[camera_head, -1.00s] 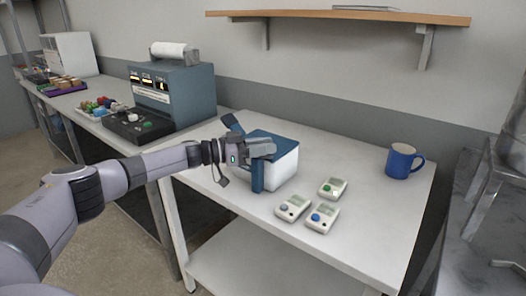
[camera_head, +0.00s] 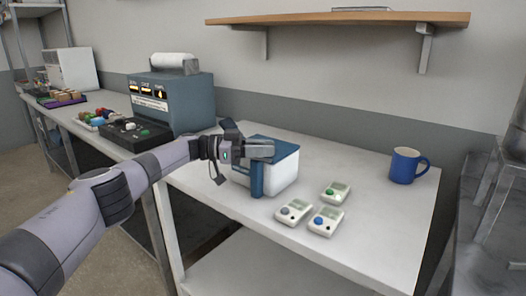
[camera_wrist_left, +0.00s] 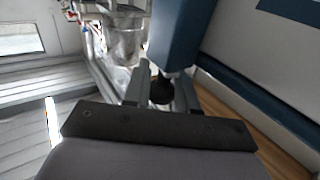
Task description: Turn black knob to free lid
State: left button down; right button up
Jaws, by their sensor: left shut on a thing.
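A white box (camera_head: 283,177) with a blue lid (camera_head: 283,148) and a blue upright strip (camera_head: 257,180) on its near side stands on the white table. My left gripper (camera_head: 268,150) is at the box's near left side, level with the lid. In the left wrist view a round black knob (camera_wrist_left: 161,91) sits between my two grey fingers, beside a blue part (camera_wrist_left: 178,35) of the box. The gripper is shut on the knob. The head view hides the knob behind my gripper. My right gripper is not in view.
Three small devices with coloured buttons (camera_head: 326,221) lie right of the box. A blue mug (camera_head: 404,167) stands at the table's back right. A blue-grey machine (camera_head: 180,100) stands at the left. A wooden shelf (camera_head: 340,17) hangs above. Bare tabletop lies between box and mug.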

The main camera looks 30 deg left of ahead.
pick_arm(q)
jog(key=shift+r, duration=0.25)
jog(key=c, duration=1)
grip_release()
jog(key=shift+f, duration=0.1)
jog(key=shift+s+a+f, duration=0.1)
jog(key=shift+a, duration=0.15)
jog(key=b+v, duration=0.1)
jog(key=v, duration=0.5)
jog(key=shift+s+a, duration=0.2)
